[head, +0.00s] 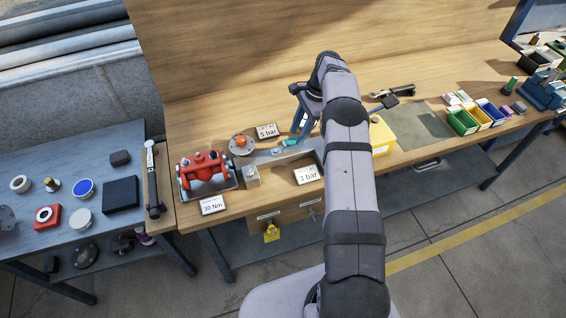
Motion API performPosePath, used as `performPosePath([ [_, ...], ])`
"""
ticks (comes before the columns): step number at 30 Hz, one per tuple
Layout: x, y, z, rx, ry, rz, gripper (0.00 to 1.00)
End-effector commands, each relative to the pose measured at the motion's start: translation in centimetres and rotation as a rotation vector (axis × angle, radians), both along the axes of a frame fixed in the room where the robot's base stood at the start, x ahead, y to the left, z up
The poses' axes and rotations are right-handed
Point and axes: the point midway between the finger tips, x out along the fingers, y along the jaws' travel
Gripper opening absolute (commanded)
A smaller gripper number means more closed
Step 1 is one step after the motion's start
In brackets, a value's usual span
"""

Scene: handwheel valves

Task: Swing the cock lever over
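A small grey block fitting (251,176) stands on the wooden bench, left of centre. A thin grey bar (264,152) lies near it and runs right to a small teal end (289,143); it looks like the cock lever, but it is too small to be sure. My gripper (297,127) points down just above and beside the teal end. The fingers are small and partly merge with the teal part. I cannot tell whether they touch it or how far apart they are.
A red valve (203,170) and a round flange with an orange knob (241,146) stand to the left. Cards reading 5 bar (267,130), 3 bar (307,174) and 30 Nm (212,205) stand around. A yellow box (382,137) and coloured bins (477,117) are to the right.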

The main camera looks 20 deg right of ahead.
Motion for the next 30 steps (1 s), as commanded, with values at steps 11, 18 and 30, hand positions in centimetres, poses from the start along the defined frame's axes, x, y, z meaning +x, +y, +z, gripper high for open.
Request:
performPosePath([
  [11,0.0,0.6,-2.1,0.000,0.000,-0.001,0.38],
  [18,0.0,0.7,-2.3,0.000,0.001,0.000,0.38],
  [30,0.0,0.7,-2.3,0.000,0.001,0.000,0.06],
])
